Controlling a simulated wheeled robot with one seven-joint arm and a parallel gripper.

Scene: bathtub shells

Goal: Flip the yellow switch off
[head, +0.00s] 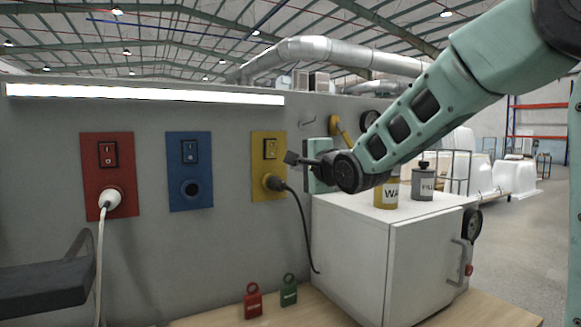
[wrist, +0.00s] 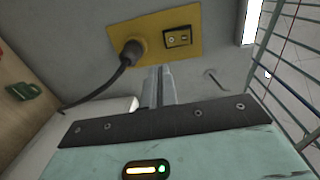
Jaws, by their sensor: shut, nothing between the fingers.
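The yellow switch (head: 270,148) is a small rocker on a yellow wall plate (head: 258,186), with a dark plug and black cord below it. In the wrist view the switch (wrist: 178,37) sits at the right of the plate (wrist: 150,28), and the plug (wrist: 133,50) is at its left. Its rocker position is hard to tell. My gripper (head: 289,158) is just right of the plate in the head view, pointing at the wall. In the wrist view its closed fingers (wrist: 160,72) are just below the plate's edge. The fingers hold nothing. Contact with the switch is not visible.
A blue plate (head: 190,172) and a red plate (head: 95,180) with a white plug are further left. A white cabinet (head: 365,250) stands below my arm, bearing a yellow can (head: 387,193) and a grey can (head: 423,184). Red and green tags (head: 253,301) stand on the bench.

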